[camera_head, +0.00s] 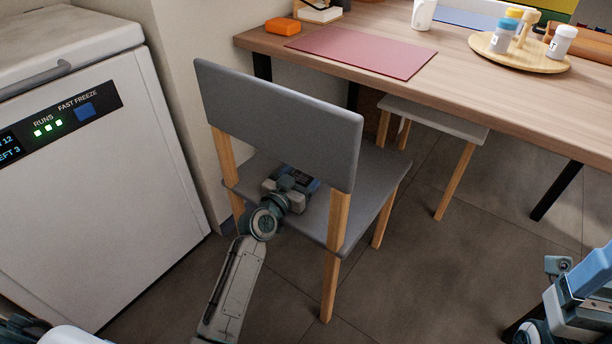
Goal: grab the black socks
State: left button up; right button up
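No black socks can be made out in the head view. My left gripper (298,182) reaches through the gap between the backrest and the seat of a grey chair (285,115). It is low over the chair seat (372,180). Its fingertips are hidden behind the backrest, so I cannot tell whether it is open, or holds anything. My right gripper (560,268) is at the lower right edge, over the floor and away from the chair. It is partly cut off, and its opening does not show clearly.
A white freezer (110,190) stands at the left. A wooden table (470,75) behind the chair bears a red mat (362,51), an orange block (282,26) and a round tray (545,65) with jars. A stool (435,115) is under the table. Floor is clear at centre right.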

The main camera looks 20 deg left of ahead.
pick_arm(q)
jog(key=c, duration=0.7)
